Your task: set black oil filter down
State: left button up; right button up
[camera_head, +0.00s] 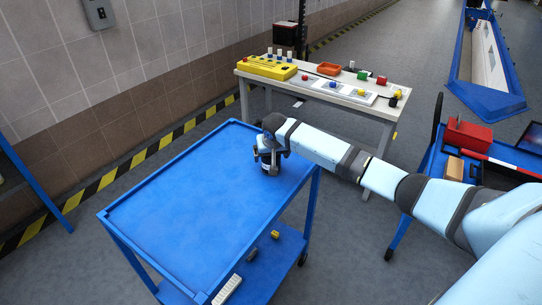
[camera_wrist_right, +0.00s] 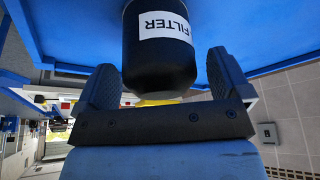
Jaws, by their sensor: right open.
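The black oil filter (camera_wrist_right: 160,65) is a dark cylinder with a white label reading FILTER, upside down in the right wrist view. In the head view the filter (camera_head: 270,168) is small and partly hidden by my right gripper (camera_head: 268,152), at the right side of the blue cart top (camera_head: 190,195). In the right wrist view the fingers of my right gripper (camera_wrist_right: 162,72) are open, one on each side of the filter, with gaps visible. My left gripper is not in view.
Most of the cart top is clear to the left. A workbench (camera_head: 350,98) with a yellow control box (camera_head: 267,67) stands behind. Another blue cart at the right carries a red box (camera_head: 467,135). A tiled wall (camera_head: 110,80) runs along the left.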

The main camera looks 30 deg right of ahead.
jog(key=p+v, duration=0.1)
jog(key=v, duration=1)
jog(key=shift+s+r, duration=0.2)
